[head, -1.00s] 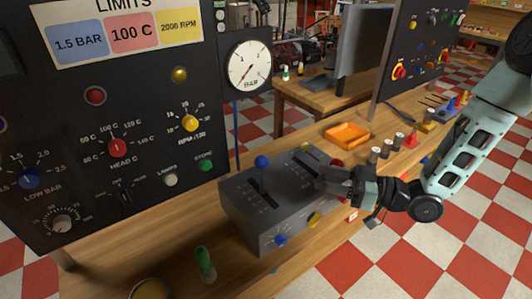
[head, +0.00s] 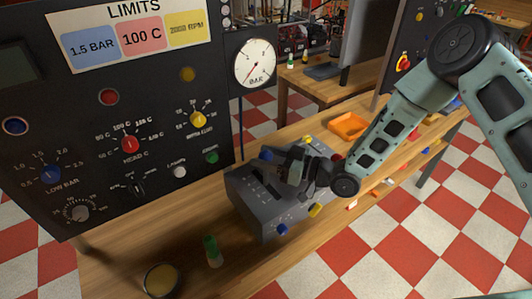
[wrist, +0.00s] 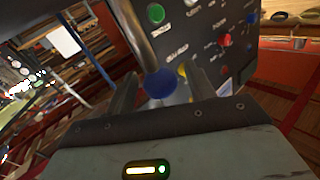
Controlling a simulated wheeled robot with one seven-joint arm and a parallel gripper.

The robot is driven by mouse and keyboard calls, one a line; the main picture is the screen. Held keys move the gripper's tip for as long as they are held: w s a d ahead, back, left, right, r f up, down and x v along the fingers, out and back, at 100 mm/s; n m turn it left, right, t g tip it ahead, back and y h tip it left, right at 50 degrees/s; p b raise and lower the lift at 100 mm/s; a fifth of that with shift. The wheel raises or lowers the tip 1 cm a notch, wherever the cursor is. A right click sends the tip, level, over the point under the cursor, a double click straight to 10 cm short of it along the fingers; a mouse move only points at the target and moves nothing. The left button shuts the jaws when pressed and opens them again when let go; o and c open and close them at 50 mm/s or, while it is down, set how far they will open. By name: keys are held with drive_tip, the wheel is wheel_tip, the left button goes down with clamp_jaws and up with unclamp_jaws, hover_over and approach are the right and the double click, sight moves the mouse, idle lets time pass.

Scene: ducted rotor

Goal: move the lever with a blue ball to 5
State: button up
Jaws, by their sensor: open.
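The grey lever box (head: 262,214) stands on the wooden bench, with a dark slot in its top. The lever's blue ball (head: 266,154) shows above the box at the slot's far end. My gripper (head: 282,161) is at the ball's right, above the box, and hides part of it. I cannot tell whether a finger touches the ball. The scale marks by the slot are too small to read.
A black panel (head: 60,110) with knobs and buttons stands behind and left of the box. A green-topped bottle (head: 213,251) and a round container (head: 161,280) stand in front at the left. An orange tray (head: 348,126) lies behind to the right. Bare bench lies left of the box.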

drive_tip(key=shift+a, duration=0.1)
clamp_jaws()
drive_tip(key=shift+w+a, duration=0.35)
drive_tip(key=shift+w, duration=0.15)
drive_tip(key=w+a+h, duration=0.1)
drive_tip(key=w, duration=0.1)
drive_tip(key=w+a+f+m+g+h+b, duration=0.1)
drive_tip(key=w, duration=0.1)
drive_tip(key=w+a+f+m+g+h, duration=0.1)
drive_tip(key=w+a, duration=0.1)
drive_tip(key=shift+w+a+f+b, duration=0.4)
drive_tip(key=shift+w+a+b, duration=0.05)
drive_tip(key=shift+w+b, duration=0.3)
unclamp_jaws()
